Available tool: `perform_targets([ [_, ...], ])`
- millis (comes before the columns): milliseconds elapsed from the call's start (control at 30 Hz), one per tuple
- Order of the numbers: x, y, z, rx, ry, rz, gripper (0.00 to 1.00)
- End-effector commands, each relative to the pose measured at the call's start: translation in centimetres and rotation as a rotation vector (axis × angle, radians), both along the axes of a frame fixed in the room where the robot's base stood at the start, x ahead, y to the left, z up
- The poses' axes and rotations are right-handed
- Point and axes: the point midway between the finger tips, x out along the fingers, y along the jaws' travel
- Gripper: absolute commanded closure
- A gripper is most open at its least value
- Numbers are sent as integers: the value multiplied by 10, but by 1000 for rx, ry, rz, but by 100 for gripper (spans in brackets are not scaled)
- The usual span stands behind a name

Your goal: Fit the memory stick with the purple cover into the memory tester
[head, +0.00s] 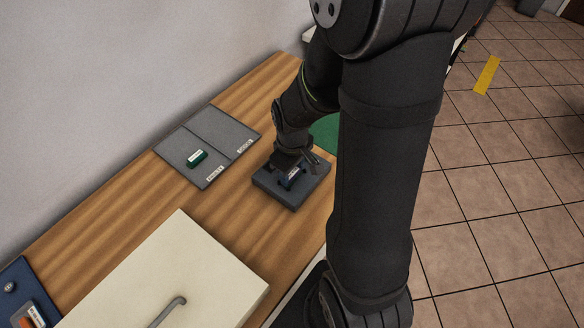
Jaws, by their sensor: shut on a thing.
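The memory tester (274,188) appears to be the dark blue-grey block on the wooden bench, right of the grey mat. My gripper (297,172) is low over the top of this block, shut on a small dark piece, which I take to be the memory stick. The fingers and wrist hide most of it, and no purple shows clearly. A small bluish part with a pale mark shows at the fingertips. I cannot tell whether the stick is in the tester's slot or just above it.
A grey two-part mat (218,133) with white labels holds a green stick (196,158) in its nearer half. A large cream box or lid (165,275) with a metal handle lies in front. A blue board (18,282) is at the lower left. A green surface (326,132) shows behind my arm.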

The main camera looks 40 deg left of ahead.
Motion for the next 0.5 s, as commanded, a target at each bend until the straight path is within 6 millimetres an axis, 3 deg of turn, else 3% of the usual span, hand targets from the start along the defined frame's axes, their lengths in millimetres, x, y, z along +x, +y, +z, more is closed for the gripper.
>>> perform_targets([
  [300,0,0,-1,0,0,0,76],
  [333,0,0,-1,0,0,0,50],
  [433,0,0,-1,0,0,0,30],
  [500,0,0,-1,0,0,0,28],
])
